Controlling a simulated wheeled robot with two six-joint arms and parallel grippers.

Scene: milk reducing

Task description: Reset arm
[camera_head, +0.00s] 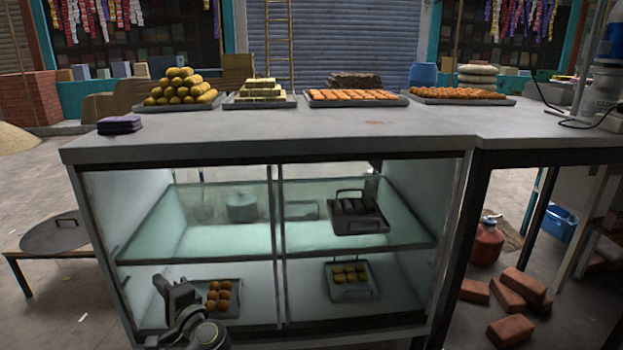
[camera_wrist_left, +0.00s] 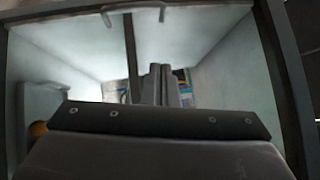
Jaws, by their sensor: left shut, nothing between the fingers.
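My left gripper (camera_head: 168,287) shows at the lower left of the head view, in front of the lower shelf of the glass display counter (camera_head: 358,248). Its fingers (camera_wrist_left: 159,84) are together and empty in the left wrist view, pointing into a pale-walled space. A tray with several round orange sweets (camera_head: 218,295) is just right of the gripper on the lower shelf, partly hidden by my arm. An orange round thing (camera_wrist_left: 39,129) shows at the left edge of the wrist view. My right gripper is not in view.
The countertop (camera_head: 280,130) carries several trays of sweets along its back. A dark tray (camera_head: 358,218) sits on the upper glass shelf, and a tray of yellowish sweets (camera_head: 350,280) on the lower shelf. Bricks (camera_head: 510,332) lie on the floor at right. A low table (camera_head: 55,235) stands at left.

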